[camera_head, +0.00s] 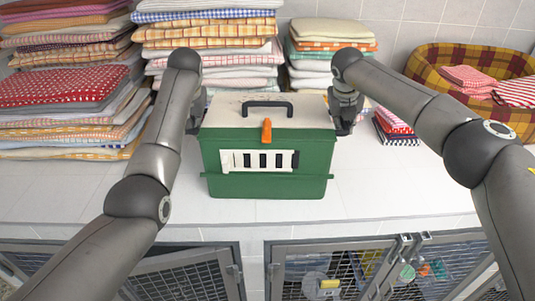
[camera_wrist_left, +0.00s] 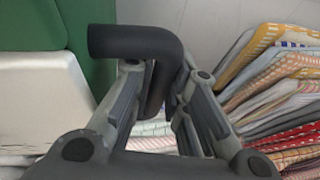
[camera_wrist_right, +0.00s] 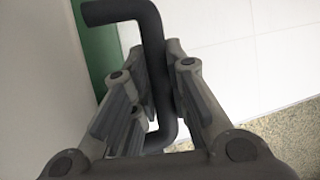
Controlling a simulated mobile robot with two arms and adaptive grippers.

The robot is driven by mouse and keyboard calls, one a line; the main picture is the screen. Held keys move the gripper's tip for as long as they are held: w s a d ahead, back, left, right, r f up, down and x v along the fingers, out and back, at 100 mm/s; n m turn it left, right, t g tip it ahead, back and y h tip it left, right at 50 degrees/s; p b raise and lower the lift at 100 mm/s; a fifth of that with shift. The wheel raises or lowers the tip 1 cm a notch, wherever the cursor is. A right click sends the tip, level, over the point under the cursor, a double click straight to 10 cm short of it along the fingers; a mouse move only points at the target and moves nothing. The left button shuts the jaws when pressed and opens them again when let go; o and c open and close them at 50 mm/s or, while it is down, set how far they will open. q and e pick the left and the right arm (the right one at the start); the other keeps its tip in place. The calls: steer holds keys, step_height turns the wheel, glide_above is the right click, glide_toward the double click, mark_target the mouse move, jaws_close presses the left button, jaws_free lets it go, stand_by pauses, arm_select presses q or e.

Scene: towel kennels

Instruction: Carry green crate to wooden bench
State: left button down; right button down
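The green crate (camera_head: 222,185) has a cream top, a dark top handle, an orange latch and a slotted white front panel. It is upright on the white tiled ledge (camera_head: 385,200); I cannot tell whether its base touches. My left gripper (camera_head: 202,105) is at its left side, with the dark side handle (camera_wrist_left: 130,40) between its fingers in the left wrist view. My right gripper (camera_head: 342,120) is at its right side, closed around the other handle (camera_wrist_right: 125,12) in the right wrist view. The wooden bench is not in view.
Folded towel stacks stand behind and left of the crate, including a red-dotted pile (camera_head: 60,85) and a middle pile (camera_head: 210,35). A plaid basket (camera_head: 430,65) is at right. Below the ledge are wire kennel doors (camera_head: 185,275). The ledge in front of the crate is clear.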

stand_by(0.5)
arm_select(q)
steer(key=shift+w+r, duration=0.15)
steer(key=shift+r, duration=0.05)
arm_select(e)
steer(key=shift+w+r, duration=0.15)
steer(key=shift+r, duration=0.05)
